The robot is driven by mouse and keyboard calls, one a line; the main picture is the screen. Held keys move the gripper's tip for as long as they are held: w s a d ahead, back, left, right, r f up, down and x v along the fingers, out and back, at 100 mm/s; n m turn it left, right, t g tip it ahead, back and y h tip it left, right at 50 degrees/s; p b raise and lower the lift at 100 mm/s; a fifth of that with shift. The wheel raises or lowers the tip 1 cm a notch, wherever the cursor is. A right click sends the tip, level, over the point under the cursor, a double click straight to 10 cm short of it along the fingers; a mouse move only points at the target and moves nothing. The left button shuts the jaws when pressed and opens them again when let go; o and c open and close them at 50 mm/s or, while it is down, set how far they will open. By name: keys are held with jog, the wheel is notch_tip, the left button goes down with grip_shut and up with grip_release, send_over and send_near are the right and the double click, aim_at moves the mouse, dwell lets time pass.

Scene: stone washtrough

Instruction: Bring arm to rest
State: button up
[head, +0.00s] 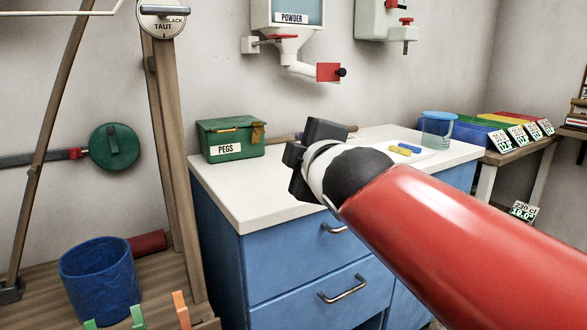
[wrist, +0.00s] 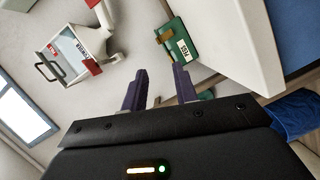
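My arm, with a red link, reaches in from the lower right of the head view and ends above the white-topped blue cabinet. My gripper (head: 310,160) is seen from behind there, so its fingers are mostly hidden by its dark body. In the wrist view my gripper (wrist: 159,88) shows two dark purple fingers spread apart with a clear gap and nothing between them. The green PEGS box (wrist: 177,45) lies beyond the fingers in that view, apart from them.
The PEGS box (head: 230,139) stands on the white countertop (head: 254,191). A blue cup (head: 437,130) and coloured trays (head: 497,119) are further right. A powder dispenser (head: 291,22) hangs on the wall. A blue bucket (head: 100,281) and wooden posts (head: 170,130) stand at left.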

jog(key=s+d+f+m+g+h, duration=0.2)
jog(key=s+d+f+m+g, duration=0.1)
jog(key=s+d+f+m, duration=0.4)
jog(key=s+d+f+m+g+h, duration=0.2)
jog(key=d+f+m, duration=0.25)
jog(key=f, duration=0.45)
jog(key=s+d+f+m+g, duration=0.2)
jog(key=s+f+m+g, duration=0.3)
jog(key=s+f, duration=0.7)
jog(key=shift+d+m, duration=0.3)
jog(key=shift+m, duration=0.25)
